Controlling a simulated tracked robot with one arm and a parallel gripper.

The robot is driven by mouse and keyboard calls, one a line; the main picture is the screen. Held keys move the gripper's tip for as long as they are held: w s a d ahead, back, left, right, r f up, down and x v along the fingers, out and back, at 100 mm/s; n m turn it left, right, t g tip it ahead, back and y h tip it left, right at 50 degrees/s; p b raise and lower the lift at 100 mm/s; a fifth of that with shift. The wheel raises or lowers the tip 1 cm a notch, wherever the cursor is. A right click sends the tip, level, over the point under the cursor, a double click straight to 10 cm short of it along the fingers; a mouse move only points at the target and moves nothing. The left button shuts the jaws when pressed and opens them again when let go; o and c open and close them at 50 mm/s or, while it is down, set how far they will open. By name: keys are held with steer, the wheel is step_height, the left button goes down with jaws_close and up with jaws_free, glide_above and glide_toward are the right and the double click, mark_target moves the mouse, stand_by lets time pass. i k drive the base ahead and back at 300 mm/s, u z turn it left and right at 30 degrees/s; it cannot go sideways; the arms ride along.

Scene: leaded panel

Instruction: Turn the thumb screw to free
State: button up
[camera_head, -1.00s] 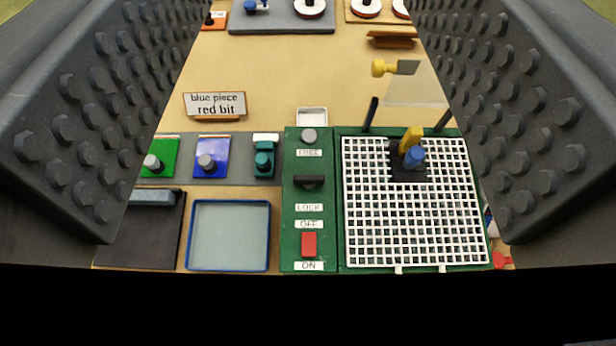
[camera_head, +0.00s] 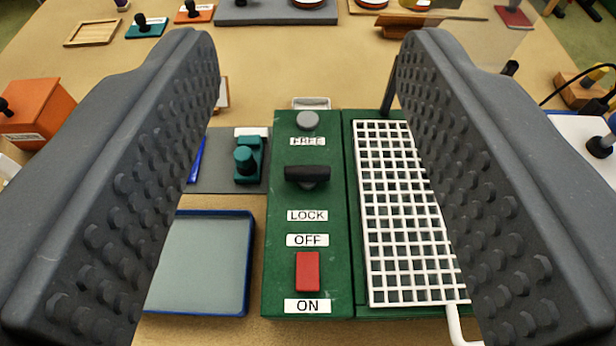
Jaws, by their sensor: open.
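The thumb screw (camera_head: 307,176) is a black bar-shaped knob on a green panel (camera_head: 335,255). Its bar lies crosswise, between the FREE label (camera_head: 307,141) above and the LOCK label (camera_head: 307,216) below. A grey round button (camera_head: 307,120) sits above FREE. A red switch (camera_head: 307,271) sits lower, between the OFF and ON labels. My gripper (camera_head: 308,190) is open, with its two studded black jaws wide apart on either side of the panel strip. Nothing is between the jaws in contact with them, and the thumb screw is centred in the gap.
A white grid (camera_head: 400,220) lies right of the strip, partly hidden by the right jaw. A blue-rimmed tray (camera_head: 205,262) and a teal fixture (camera_head: 247,160) lie on the left. An orange box (camera_head: 35,107) stands far left.

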mark_target(307, 177)
steer(key=u, duration=1.2)
steer(key=k, duration=1.1)
steer(key=z, duration=1.15)
steer(key=i, duration=1)
